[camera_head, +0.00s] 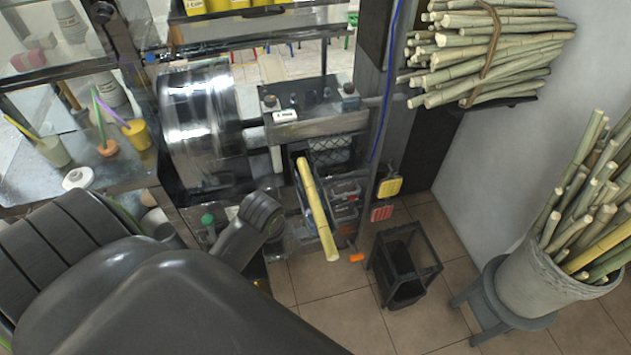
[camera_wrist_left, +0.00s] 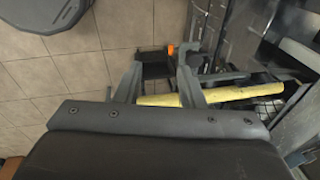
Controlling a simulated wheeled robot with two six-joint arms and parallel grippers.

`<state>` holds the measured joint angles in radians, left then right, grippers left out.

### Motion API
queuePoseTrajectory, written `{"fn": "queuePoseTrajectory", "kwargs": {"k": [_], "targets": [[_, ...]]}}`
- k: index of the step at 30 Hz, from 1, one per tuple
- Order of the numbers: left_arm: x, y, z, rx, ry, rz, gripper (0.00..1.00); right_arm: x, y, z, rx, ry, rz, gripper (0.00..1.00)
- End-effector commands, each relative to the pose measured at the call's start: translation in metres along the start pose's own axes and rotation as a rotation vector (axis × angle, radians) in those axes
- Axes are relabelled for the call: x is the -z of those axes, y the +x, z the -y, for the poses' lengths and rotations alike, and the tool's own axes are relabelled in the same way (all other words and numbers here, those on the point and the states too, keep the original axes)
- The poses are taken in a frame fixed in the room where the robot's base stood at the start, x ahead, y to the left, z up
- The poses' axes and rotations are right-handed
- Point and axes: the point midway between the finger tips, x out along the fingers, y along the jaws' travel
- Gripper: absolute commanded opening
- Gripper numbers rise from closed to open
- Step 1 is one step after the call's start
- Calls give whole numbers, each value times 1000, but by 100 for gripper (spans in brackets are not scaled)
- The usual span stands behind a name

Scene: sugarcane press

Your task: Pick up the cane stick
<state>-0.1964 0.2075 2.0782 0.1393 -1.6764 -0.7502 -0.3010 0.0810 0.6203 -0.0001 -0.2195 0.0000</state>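The yellow cane stick (camera_head: 317,210) lies slanted at the front of the press, its near end sticking out over the floor. In the left wrist view the cane stick (camera_wrist_left: 240,93) runs crosswise, partly hidden behind a finger of my left gripper (camera_wrist_left: 160,78). That gripper is open, with a wide gap between its fingers. I cannot tell how far the stick is from them in depth. In the head view my left arm is left of the stick and its fingers cannot be made out. My right gripper is not in view.
The press has a large metal drum (camera_head: 203,125). A black stool-like frame (camera_head: 405,265) stands on the tiled floor right of the stick. A bucket of canes (camera_head: 545,285) sits on a grey stool at right. A cane bundle (camera_head: 485,50) rests on a wall shelf.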

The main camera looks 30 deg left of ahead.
Motion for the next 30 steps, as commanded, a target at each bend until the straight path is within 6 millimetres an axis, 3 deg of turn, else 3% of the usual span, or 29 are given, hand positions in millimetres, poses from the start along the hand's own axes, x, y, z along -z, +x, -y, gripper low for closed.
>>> {"fn": "queuePoseTrajectory", "kwargs": {"k": [11, 18, 24, 30], "targets": [[73, -19, 90, -117, 828, 6, 36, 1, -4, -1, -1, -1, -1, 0], [110, -44, 142, -192, 1271, -31, 36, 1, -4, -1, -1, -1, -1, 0], [124, -58, 162, -224, 1454, -62, 36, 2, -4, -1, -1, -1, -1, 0], [125, -52, 163, -229, 1485, -67, 36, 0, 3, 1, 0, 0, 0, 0]]}}
